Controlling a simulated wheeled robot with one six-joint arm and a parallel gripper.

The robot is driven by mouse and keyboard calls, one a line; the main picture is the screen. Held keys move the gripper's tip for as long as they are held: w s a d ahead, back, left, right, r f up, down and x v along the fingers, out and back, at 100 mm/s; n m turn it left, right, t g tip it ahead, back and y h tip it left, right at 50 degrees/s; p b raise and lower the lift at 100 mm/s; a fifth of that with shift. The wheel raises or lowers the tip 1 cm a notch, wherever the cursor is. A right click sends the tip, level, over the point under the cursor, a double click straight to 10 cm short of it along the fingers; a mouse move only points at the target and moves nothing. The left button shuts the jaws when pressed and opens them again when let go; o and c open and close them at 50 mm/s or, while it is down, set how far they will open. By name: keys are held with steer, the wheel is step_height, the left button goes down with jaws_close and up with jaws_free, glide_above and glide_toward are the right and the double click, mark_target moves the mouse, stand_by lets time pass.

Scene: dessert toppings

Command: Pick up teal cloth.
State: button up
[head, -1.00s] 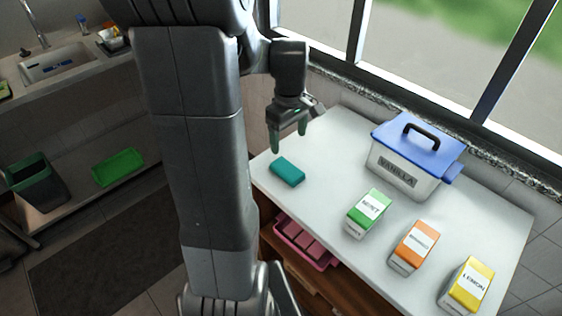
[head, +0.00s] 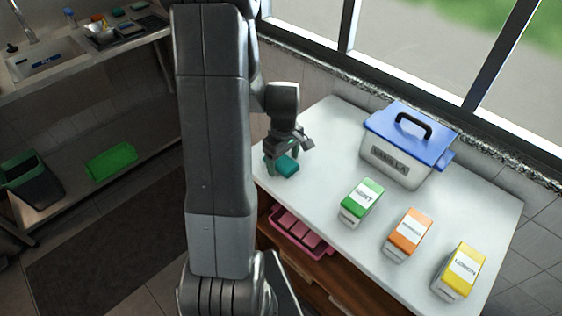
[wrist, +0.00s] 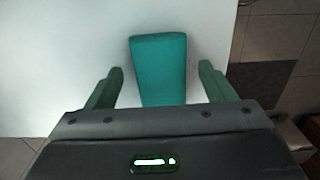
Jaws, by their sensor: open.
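The teal cloth (head: 286,165) is a small folded block lying on the white table near its left end. In the wrist view the teal cloth (wrist: 158,68) lies between the two green fingers, with white tabletop showing on both sides of it. My gripper (head: 279,163) is low over the cloth in the head view; it also shows in the wrist view (wrist: 160,84). It is open, with a gap between each finger and the cloth. The near end of the cloth is hidden by the gripper body in the wrist view.
A vanilla tub (head: 402,150) with a blue lid stands at the back of the white table (head: 325,150). Green (head: 361,202), orange (head: 408,235) and yellow (head: 459,270) boxes stand to the right. A pink tray (head: 285,238) sits on the shelf below.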

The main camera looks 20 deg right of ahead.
mark_target(283, 161)
steer(key=c, duration=1.2)
steer(key=shift+o, duration=0.2)
steer(key=shift+r, duration=0.1)
step_height(283, 161, up, 10)
